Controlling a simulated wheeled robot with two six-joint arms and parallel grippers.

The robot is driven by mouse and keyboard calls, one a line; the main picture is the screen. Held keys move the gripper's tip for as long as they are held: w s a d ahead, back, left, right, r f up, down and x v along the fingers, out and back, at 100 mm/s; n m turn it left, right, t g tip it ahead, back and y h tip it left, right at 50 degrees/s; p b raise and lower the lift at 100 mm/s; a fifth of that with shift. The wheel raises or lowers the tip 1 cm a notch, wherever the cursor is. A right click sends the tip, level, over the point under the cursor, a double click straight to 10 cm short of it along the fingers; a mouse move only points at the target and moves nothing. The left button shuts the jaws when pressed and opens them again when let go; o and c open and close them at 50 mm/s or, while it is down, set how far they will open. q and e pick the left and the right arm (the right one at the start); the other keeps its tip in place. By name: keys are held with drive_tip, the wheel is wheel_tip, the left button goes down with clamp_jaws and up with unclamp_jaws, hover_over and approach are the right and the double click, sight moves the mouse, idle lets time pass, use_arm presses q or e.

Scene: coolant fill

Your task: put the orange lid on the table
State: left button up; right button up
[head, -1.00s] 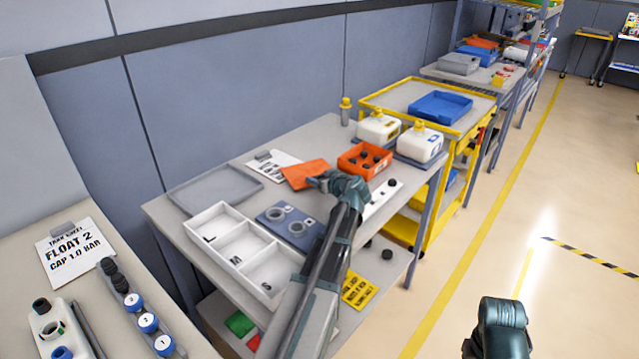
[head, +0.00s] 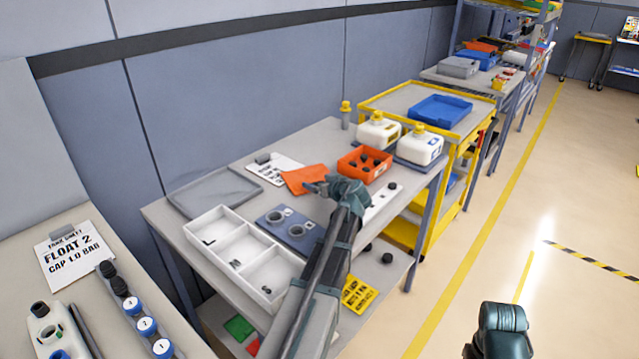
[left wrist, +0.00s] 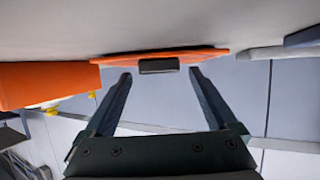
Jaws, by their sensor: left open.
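The orange lid (head: 300,177) lies flat on the grey table (head: 322,137), left of the orange bin (head: 345,165). In the left wrist view the lid (left wrist: 110,61) shows edge-on against the table surface, with a dark handle (left wrist: 158,66) on it. My left gripper (head: 309,187) is at the lid in the head view. In the left wrist view it (left wrist: 160,74) is open and empty, its fingertips either side of the handle and a little short of it. Of my right arm only a teal link shows at the bottom right; its gripper is out of view.
A white divided tray (head: 213,229), a blue-grey block with two rings (head: 290,232), a grey tray (head: 190,200) and a white sheet (head: 262,165) lie on the table. Two white jugs (head: 378,131) stand behind the orange bin. A yellow cart (head: 370,97) stands beyond.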

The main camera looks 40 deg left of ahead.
use_arm(q)
drive_tip(key=p+v, duration=0.1)
drive_tip(key=v, duration=0.2)
drive_tip(key=p+v, duration=0.1)
drive_tip(key=v, duration=0.3)
drive_tip(key=p+v, duration=0.2)
drive_tip(key=v, duration=0.1)
drive_tip(key=shift+s+d+r, duration=0.15)
drive_tip(key=shift+s+r, duration=0.05)
drive_tip(key=shift+r, duration=0.25)
drive_tip(key=shift+s+d+r+p, duration=0.2)
drive_tip(key=shift+s+d+p, duration=0.1)
drive_tip(key=shift+d, duration=0.35)
